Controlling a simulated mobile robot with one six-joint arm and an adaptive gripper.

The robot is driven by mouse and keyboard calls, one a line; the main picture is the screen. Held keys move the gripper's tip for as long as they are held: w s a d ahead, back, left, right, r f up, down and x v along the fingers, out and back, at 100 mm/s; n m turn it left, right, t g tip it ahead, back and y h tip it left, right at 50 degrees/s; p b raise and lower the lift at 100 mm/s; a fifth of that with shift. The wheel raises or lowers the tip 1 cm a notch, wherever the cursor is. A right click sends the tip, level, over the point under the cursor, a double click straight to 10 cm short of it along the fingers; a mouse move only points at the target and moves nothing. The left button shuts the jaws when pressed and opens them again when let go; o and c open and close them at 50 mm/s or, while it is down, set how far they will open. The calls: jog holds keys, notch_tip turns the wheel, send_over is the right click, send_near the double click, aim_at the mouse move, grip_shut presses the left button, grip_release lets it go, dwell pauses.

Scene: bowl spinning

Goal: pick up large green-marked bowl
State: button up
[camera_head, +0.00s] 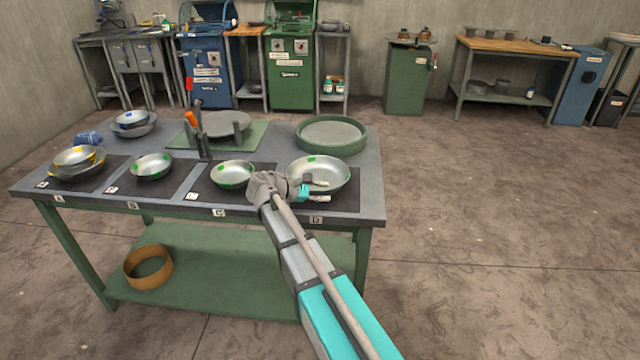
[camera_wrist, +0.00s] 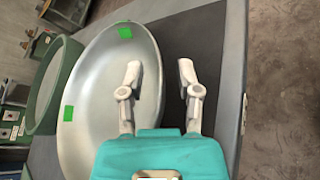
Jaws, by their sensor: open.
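A large shallow silver bowl with green marks (camera_head: 316,168) sits upright on the dark mat at place D, at the table's right front. It fills the left half of the wrist view (camera_wrist: 92,105), with two green patches near its rim. My gripper (camera_head: 318,189) is at the bowl's near right edge, open and empty. In the wrist view my gripper (camera_wrist: 159,74) has one finger over the bowl's inside and the other outside, over the mat. The bowl's rim shows between them; I cannot tell whether either finger touches it.
Smaller green-marked bowls stand at C (camera_head: 233,174) and B (camera_head: 151,166); stacked yellow-marked bowls (camera_head: 76,157) stand at A. Behind the large bowl is a round green ring tray (camera_head: 331,146). An upright tool holder (camera_head: 197,130) stands mid-table. The table's right edge (camera_wrist: 236,100) is close.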

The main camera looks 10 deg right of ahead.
dwell(0.4)
grip_shut()
